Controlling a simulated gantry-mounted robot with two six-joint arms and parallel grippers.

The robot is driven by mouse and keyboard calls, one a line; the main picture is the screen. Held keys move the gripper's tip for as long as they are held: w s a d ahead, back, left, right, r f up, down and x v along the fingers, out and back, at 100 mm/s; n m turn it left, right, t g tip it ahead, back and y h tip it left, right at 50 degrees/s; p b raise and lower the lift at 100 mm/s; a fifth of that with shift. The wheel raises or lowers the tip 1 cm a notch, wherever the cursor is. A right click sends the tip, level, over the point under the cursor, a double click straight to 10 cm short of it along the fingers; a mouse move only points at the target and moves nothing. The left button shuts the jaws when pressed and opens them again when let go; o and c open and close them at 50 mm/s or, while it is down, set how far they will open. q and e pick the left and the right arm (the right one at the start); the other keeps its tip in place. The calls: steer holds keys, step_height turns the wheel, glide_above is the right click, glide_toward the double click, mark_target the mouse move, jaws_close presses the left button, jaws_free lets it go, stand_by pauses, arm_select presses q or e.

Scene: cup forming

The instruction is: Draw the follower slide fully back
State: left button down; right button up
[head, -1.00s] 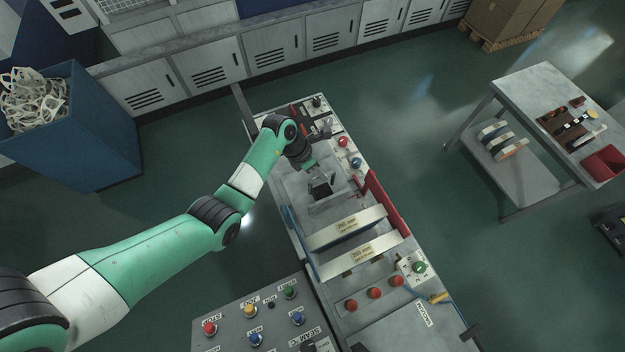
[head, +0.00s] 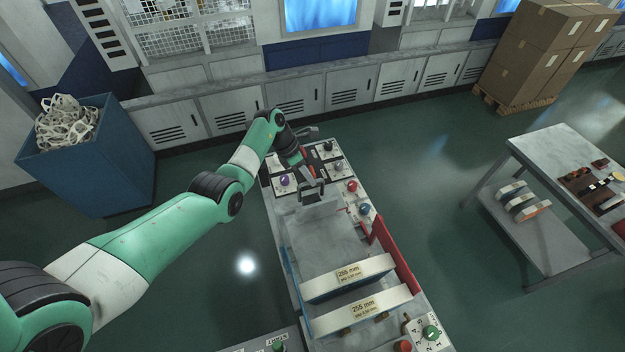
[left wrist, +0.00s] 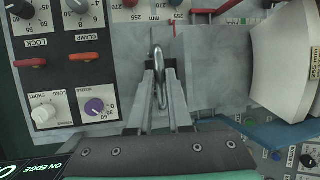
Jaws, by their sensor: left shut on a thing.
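The follower slide (head: 320,212) is a grey metal plate across the bed of the bench machine, near its far end. My left gripper (head: 311,186) is at its upright handle. In the left wrist view the gripper (left wrist: 160,92) is shut on the handle, a metal loop (left wrist: 158,62) seen edge-on between the two fingers. The grey surface beside the handle shows a short red line and a dark mark. Fingers and arm hide part of the slide and the far end of its travel. My right gripper is not in view.
Two pale blocks labelled 255 mm (head: 348,272) stand across the bed, with bare bed between them and the slide. A red side rail (head: 394,252) runs along the right. Knob panels (head: 286,181) flank the far end; a purple knob (left wrist: 97,106) is close to the gripper.

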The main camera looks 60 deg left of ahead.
arm_select(q)
steer(key=c, duration=0.8)
jaws_free()
steer(key=shift+a, duration=0.3)
steer(key=shift+c, duration=0.2)
steer(key=shift+d, duration=0.1)
steer(key=p+v, duration=0.1)
steer(key=v, duration=1)
steer(key=shift+s+r, duration=0.2)
steer(key=shift+r, duration=0.05)
